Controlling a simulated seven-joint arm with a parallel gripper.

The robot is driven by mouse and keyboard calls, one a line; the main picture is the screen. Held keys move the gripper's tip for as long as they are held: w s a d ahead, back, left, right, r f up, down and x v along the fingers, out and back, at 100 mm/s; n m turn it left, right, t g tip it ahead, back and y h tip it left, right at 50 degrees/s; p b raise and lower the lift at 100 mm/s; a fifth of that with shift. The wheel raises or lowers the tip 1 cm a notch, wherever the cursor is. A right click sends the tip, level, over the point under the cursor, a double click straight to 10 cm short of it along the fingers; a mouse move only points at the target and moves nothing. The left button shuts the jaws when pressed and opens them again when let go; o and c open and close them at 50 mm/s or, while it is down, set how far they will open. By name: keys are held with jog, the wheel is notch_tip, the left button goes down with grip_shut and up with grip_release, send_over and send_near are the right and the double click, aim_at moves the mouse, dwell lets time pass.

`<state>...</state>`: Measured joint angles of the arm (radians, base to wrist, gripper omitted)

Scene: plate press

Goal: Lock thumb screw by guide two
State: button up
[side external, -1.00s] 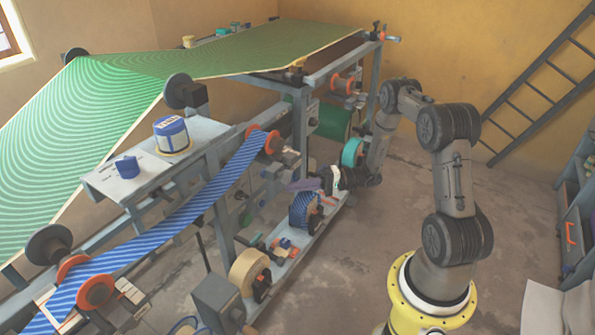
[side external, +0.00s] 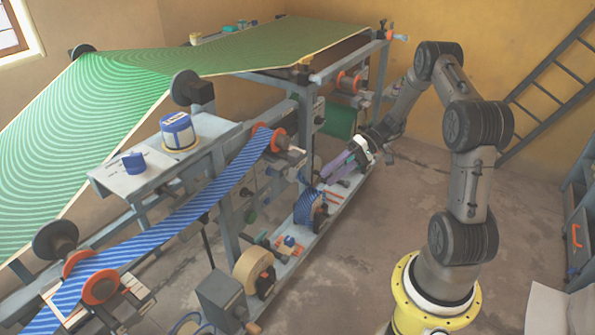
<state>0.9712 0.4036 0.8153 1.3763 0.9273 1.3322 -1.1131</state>
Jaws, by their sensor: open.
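My gripper (side external: 328,179) is at the right side of the machine's lower shelf. Its two long purple fingers point down and left, and they appear apart with nothing between them. The fingertips are just above and right of a blue striped roll (side external: 310,207); I cannot tell whether they touch anything. An upper web guide (side external: 264,136) with orange-red flanges holds the blue striped web (side external: 205,198). A lower guide (side external: 101,286) with similar flanges is at the bottom left. Which one is guide two is not readable, and no thumb screw can be made out clearly.
A tan roll (side external: 248,268) and a grey box (side external: 221,298) are on the near part of the low shelf. A frame post (side external: 306,130) stands left of my gripper. The floor right of the machine is clear.

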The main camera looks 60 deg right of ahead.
notch_tip(320, 180, up, 6)
jog(key=w+d+r+n+g+h, duration=0.1)
jog(key=n+h, duration=0.1)
jog(key=h, duration=0.1)
jog(key=n+h, duration=0.1)
jog(key=n, duration=0.1)
send_near(295, 170)
jog(key=x, duration=1)
jog(key=shift+d+f, duration=0.15)
jog(key=shift+d, duration=0.1)
jog(key=shift+w, duration=0.1)
grip_shut()
